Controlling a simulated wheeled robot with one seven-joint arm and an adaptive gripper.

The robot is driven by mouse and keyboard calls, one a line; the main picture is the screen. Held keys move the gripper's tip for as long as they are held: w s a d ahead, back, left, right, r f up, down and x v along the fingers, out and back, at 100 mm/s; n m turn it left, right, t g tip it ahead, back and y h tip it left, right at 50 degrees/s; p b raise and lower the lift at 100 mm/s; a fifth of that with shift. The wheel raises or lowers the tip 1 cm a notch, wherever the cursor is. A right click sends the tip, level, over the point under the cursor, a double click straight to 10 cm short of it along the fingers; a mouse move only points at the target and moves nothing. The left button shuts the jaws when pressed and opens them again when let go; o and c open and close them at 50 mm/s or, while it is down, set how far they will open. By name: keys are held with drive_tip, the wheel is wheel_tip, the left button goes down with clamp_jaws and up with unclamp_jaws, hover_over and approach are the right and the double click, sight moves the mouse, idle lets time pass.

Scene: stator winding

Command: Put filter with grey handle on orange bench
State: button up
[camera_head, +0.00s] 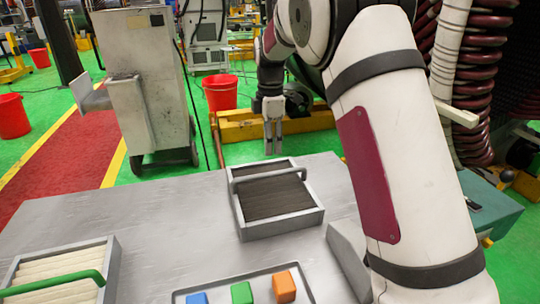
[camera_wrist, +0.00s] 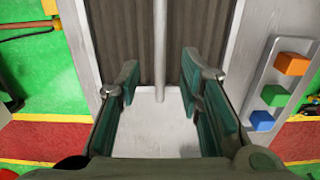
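The filter with the grey handle (camera_head: 317,210) stands on the grey table in the head view, a dark ribbed pad in a light frame. Its grey handle (camera_head: 270,174) arches across the pad. In the wrist view the handle (camera_wrist: 160,45) runs upright in the picture over the dark pad (camera_wrist: 128,32). My gripper (camera_head: 273,150) hangs downward above the filter's far side. In the wrist view my gripper (camera_wrist: 160,85) is open, its fingers on either side of the handle's line; the height gap is unclear. A low yellow-orange bench-like structure (camera_head: 240,129) lies behind the table.
A second filter with a green handle (camera_head: 60,284) sits at the table's front left. A tray (camera_head: 240,284) with blue, green and orange blocks lies at the front. My arm covers the table's right side. A grey cabinet (camera_head: 150,100) and red bucket (camera_head: 220,92) stand behind.

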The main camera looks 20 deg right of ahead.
drive_tip(key=s+r+m+t, duration=0.1)
drive_tip(key=s+r+m, duration=0.4)
drive_tip(key=s, duration=0.4)
drive_tip(key=s+r+m+t, duration=0.1)
drive_tip(key=s+r+m, duration=0.3)
drive_tip(key=s+r, duration=0.45)
drive_tip(key=s+f+m+t, duration=0.1)
drive_tip(key=s+m, duration=0.3)
drive_tip(key=s, duration=0.6)
drive_tip(key=s+f+m+t, duration=0.1)
drive_tip(key=s+f+m, duration=0.3)
drive_tip(key=s, duration=0.7)
drive_tip(key=shift+d+m, duration=0.2)
drive_tip(key=shift+m, duration=0.3)
drive_tip(key=shift+a, duration=0.1)
